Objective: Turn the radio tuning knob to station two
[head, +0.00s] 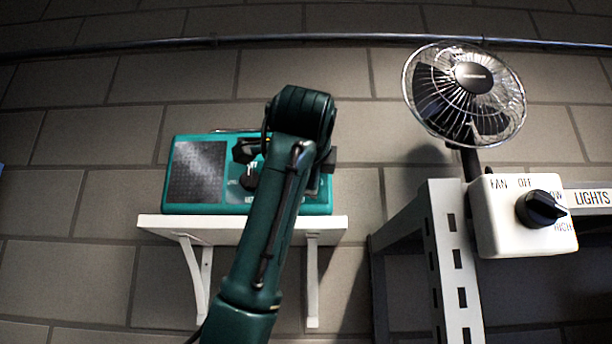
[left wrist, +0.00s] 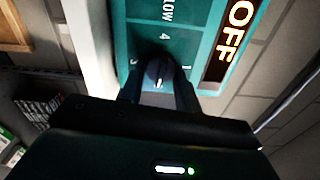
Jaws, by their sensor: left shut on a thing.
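The teal radio (head: 197,205) with a dark speaker grille stands on a white wall shelf (head: 240,222). My left arm reaches up in front of it and hides much of its right part. My left gripper (head: 247,168) is at the radio's front face. In the left wrist view my gripper (left wrist: 158,88) is shut on the dark round tuning knob (left wrist: 158,68), a finger on each side. The knob has a small white mark towards the bottom of the picture. Around it I read "4" above and "1" at right; the mark at left looks like "3". A display (left wrist: 232,42) reads "OFF".
A wire-cage fan (head: 465,95) stands at the right, above a white switch box (head: 495,235) with a black knob (head: 541,208). A "LIGHTS" label (head: 592,198) is beside it. A perforated metal post (head: 452,265) stands below. The brick wall between radio and fan is clear.

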